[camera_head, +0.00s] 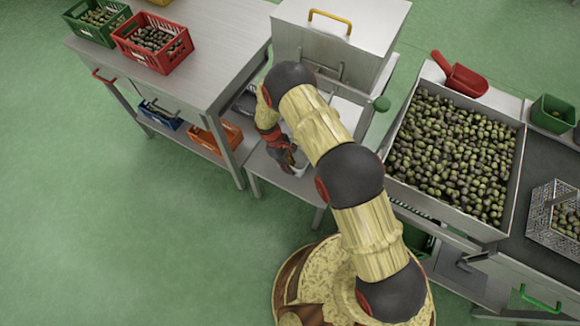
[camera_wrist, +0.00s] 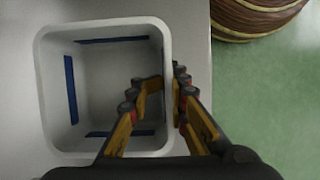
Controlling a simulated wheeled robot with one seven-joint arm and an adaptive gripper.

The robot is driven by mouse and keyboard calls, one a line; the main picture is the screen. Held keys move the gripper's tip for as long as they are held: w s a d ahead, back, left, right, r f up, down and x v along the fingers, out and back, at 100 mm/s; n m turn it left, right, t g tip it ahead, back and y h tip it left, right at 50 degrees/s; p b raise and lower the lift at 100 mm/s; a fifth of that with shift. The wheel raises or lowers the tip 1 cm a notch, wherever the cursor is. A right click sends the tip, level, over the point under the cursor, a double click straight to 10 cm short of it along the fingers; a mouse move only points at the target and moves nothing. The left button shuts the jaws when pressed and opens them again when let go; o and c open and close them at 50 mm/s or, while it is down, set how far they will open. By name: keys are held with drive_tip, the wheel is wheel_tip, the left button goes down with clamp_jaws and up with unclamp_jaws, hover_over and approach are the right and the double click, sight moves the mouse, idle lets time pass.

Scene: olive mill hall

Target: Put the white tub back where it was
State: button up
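The white tub (camera_wrist: 50,120) is open-topped and empty, with blue strips on its inner walls. It fills the left of the wrist view. In the head view only a small part of the tub (camera_head: 300,168) shows, beside my gripper (camera_head: 287,158) over the low steel bench (camera_head: 264,168). In the wrist view my gripper (camera_wrist: 168,88) straddles the tub's right wall, one finger inside and one outside, closed onto it. The tub looks upright. I cannot tell whether its base touches the bench.
A steel machine with a yellow-handled lid (camera_head: 350,25) stands behind the low bench. A taller table (camera_head: 215,50) with a green crate (camera_head: 95,20) and red crate (camera_head: 150,45) is left. An olive-filled tray (camera_head: 450,150) and red scoop (camera_head: 460,75) are right. Open floor lies front left.

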drive_tip(key=o, duration=0.4)
drive_tip(key=p+v, duration=0.4)
drive_tip(key=v, duration=0.8)
drive_tip(key=shift+r, duration=0.15)
idle(0.4)
